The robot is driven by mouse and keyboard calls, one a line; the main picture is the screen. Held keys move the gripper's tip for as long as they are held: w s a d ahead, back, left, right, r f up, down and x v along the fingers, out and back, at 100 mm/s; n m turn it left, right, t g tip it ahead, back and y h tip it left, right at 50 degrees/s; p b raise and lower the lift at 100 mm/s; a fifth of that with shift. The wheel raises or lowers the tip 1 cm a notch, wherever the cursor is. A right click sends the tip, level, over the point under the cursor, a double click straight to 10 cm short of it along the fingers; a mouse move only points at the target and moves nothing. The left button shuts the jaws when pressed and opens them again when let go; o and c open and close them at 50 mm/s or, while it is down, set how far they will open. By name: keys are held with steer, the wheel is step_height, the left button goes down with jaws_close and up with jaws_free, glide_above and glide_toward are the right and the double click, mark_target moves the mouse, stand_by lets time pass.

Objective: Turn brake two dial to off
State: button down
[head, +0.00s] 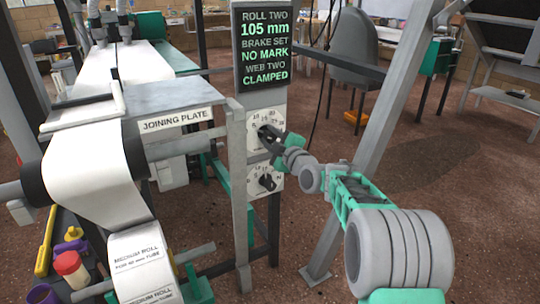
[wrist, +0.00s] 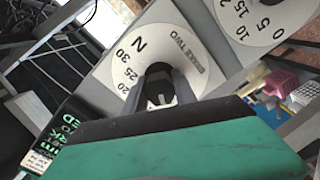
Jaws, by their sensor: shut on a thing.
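The brake two dial (head: 257,123) is the upper white dial on a grey post. In the wrist view its round face (wrist: 185,38) reads "BRAKE TWO", with 20, 25, 30 and N visible. Its black knob (wrist: 158,72) sits between the fingers of my gripper (wrist: 160,95). My gripper (head: 272,137) is shut on this knob, in front of the dial, and covers part of its face. The off mark and the pointer's exact setting are hidden. A screen (head: 264,47) above reads "ROLL TWO 105 mm, BRAKE SET NO MARK, WEB TWO CLAMPED".
A second white dial (head: 265,182) with a black knob is just below; its face also shows in the wrist view (wrist: 253,22). The joining plate (head: 177,120) and paper rolls stand left. A slanted grey post (head: 372,110) rises behind my arm. Open floor lies right.

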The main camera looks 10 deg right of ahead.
steer(key=n+b, duration=0.1)
steer(key=b, duration=0.2)
steer(key=shift+f+n, duration=0.25)
steer(key=shift+n, duration=0.15)
steer(key=shift+r+n+b, duration=0.15)
steer(key=shift+n+b, duration=0.35)
steer(key=shift+b, duration=0.4)
steer(key=shift+r, duration=0.1)
steer(key=c, duration=1)
jaws_free()
